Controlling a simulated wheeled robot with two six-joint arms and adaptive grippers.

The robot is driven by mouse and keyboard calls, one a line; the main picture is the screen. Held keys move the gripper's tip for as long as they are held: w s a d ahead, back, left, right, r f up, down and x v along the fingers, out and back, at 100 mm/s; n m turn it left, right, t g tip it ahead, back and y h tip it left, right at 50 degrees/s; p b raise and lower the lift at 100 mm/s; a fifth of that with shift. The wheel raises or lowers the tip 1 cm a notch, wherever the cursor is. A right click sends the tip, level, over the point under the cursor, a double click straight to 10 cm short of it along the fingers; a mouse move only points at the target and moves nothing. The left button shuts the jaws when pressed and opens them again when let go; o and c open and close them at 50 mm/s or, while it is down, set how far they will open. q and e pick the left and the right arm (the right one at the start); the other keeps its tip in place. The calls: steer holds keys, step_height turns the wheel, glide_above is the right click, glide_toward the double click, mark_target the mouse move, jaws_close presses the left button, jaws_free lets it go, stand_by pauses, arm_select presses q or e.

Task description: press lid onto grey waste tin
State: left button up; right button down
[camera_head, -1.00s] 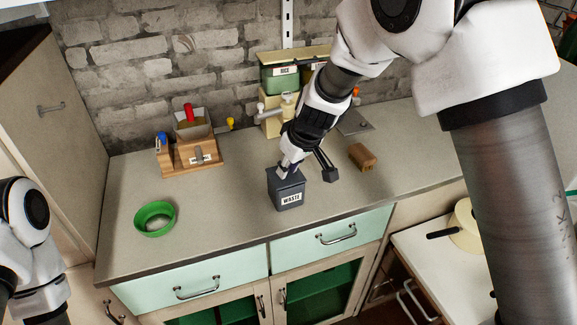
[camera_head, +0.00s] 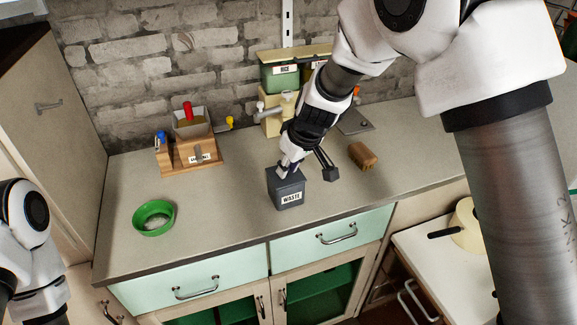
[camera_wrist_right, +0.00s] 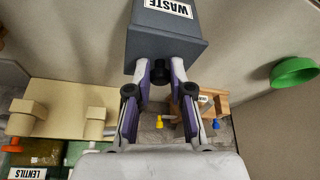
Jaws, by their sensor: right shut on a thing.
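The grey waste tin (camera_head: 288,194), with a white WASTE label, stands upright on the counter near its front edge. It also shows at the top of the right wrist view (camera_wrist_right: 165,40). My right gripper (camera_head: 288,171) is directly above the tin, its fingertips at the top. In the right wrist view the fingers (camera_wrist_right: 162,72) close around a small dark knob of the lid (camera_wrist_right: 160,57), which lies against the tin's top. Whether the lid is fully seated cannot be told. My left arm shows at the left edge; its gripper is out of view.
The counter between bowl and tin is clear.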

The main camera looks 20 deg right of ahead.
steer(key=shift+c, duration=2.4)
jaws_free()
steer(key=shift+r, duration=0.1)
step_height(320, 180, up, 7)
steer(key=p, duration=0.5)
jaws_close()
steer(key=shift+f, duration=0.2)
steer(key=shift+f+b, duration=2.5)
steer(key=shift+f, duration=0.05)
steer(key=shift+r, duration=0.1)
